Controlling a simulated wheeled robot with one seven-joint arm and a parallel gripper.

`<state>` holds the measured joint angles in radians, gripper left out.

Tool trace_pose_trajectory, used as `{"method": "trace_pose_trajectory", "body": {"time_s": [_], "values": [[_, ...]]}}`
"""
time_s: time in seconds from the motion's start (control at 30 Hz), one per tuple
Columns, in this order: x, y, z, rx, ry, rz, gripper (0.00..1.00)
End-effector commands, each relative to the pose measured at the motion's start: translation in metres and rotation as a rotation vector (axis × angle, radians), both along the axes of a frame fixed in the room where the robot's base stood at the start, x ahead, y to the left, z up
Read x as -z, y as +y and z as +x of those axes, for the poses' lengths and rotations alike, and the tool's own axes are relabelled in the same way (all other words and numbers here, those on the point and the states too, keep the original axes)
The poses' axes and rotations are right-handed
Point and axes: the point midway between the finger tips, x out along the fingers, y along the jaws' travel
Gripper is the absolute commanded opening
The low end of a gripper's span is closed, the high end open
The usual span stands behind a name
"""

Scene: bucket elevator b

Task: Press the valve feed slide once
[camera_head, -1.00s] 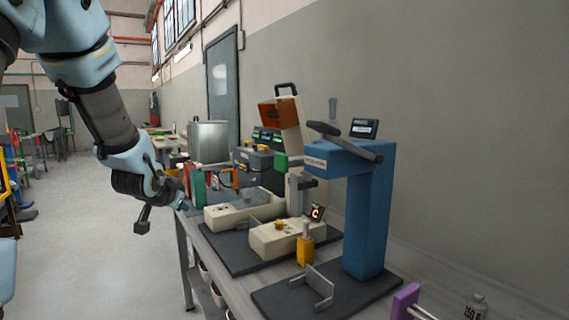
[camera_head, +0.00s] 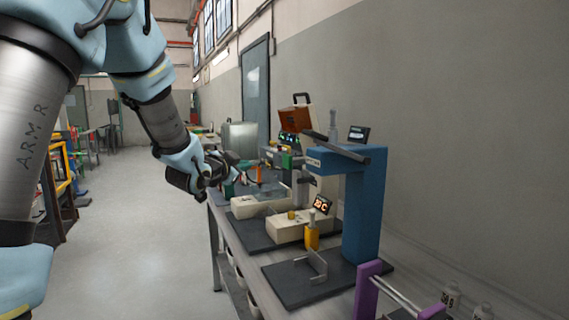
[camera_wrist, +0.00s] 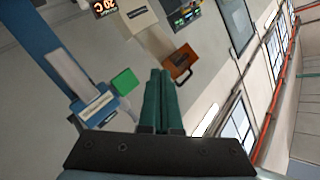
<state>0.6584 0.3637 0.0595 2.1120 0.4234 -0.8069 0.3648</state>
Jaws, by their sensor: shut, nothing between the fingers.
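I cannot tell for sure which part is the valve feed slide; no readable label names it. A blue press-like stand (camera_head: 368,205) with a grey lever on top stands on a dark base plate. A green block (camera_head: 287,161) shows beside its head, and a green block also shows in the wrist view (camera_wrist: 124,82). My gripper (camera_wrist: 160,74) has its green fingers shut together, with nothing between them. They point past the green block toward a beige machine with an orange-brown box (camera_wrist: 181,63). In the head view my gripper is left of the machines, apart from the blue stand.
A beige machine (camera_head: 292,231) with a lit display (camera_head: 321,203) stands behind the blue stand. A yellow post (camera_head: 312,236) and a grey bracket (camera_head: 317,264) are in front. A purple frame (camera_head: 367,290) and small weights (camera_head: 451,297) are nearer. Floor is clear left of the bench.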

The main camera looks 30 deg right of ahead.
Motion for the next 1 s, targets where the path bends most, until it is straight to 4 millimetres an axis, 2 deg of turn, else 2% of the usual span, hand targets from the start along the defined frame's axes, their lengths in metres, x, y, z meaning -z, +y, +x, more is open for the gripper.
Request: {"method": "trace_pose_trajectory", "body": {"time_s": [0.27, 0.7, 1.0], "values": [[0.0, -0.01, -0.002, 0.001, 0.002, 0.001, 0.0], [0.002, -0.067, -0.008, 0.0, 0.001, -0.001, 0.0], [0.001, -0.086, -0.011, -0.001, 0.001, 0.0, 0.0]]}}
